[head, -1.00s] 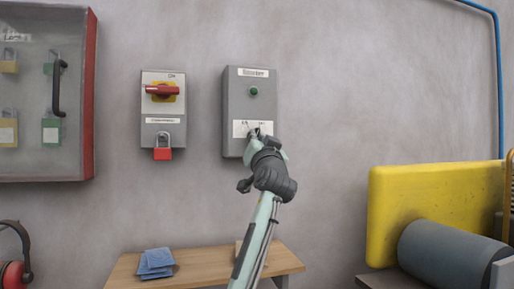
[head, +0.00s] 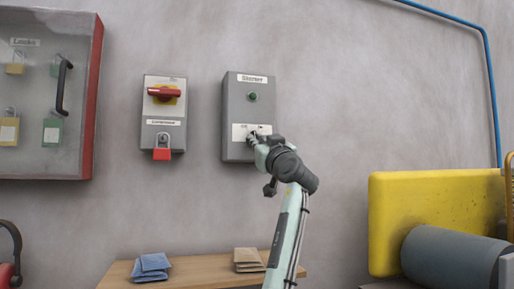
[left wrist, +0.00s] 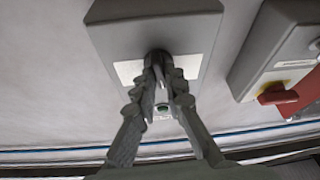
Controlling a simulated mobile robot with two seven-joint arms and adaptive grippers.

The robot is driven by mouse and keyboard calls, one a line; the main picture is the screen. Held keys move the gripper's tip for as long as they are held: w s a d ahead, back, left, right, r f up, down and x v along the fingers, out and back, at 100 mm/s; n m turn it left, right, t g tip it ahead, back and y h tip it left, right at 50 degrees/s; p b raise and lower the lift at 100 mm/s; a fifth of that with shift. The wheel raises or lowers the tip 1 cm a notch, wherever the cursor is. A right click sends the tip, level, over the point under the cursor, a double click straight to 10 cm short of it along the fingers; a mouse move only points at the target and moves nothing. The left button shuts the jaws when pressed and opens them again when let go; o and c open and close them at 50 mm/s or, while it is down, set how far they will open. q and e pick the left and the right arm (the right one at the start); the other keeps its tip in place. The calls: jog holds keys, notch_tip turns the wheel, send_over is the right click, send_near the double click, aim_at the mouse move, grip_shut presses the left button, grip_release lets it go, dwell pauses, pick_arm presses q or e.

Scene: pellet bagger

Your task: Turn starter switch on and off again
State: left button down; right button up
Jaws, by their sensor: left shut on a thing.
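The grey starter box (head: 237,111) hangs on the wall, with a "Starter" label at the top and a green lamp (head: 252,97) below it. A white plate (head: 238,131) lies low on its front. My left gripper (head: 252,136) is at this plate and hides most of the switch. In the left wrist view my left gripper (left wrist: 159,70) has its fingers shut on the dark switch knob (left wrist: 157,55). The green lamp (left wrist: 162,107) shows between the fingers. The knob's exact angle is hard to tell. My right gripper is not in view.
Left of the starter, an isolator with a red handle (head: 164,92) carries a red padlock (head: 162,154). A lock cabinet (head: 98,100) hangs further left. Below is a wooden table (head: 205,270) with blue cloths (head: 151,266). A yellow guard (head: 430,215) stands at right.

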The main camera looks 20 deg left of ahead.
pick_arm(q)
jog(key=shift+d+n+g+y, duration=0.1)
jog(key=shift+n+g+y, duration=0.5)
jog(key=shift+n, duration=1)
jog(key=shift+n+g+y, duration=0.5)
jog(key=shift+n+g, duration=0.2)
jog(key=shift+n, duration=0.9)
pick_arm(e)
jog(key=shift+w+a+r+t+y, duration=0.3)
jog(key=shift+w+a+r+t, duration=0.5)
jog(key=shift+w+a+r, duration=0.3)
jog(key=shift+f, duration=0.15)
pick_arm(q)
jog(key=c, duration=1.6)
grip_release()
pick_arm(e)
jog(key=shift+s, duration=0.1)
pick_arm(q)
jog(key=v, duration=1.2)
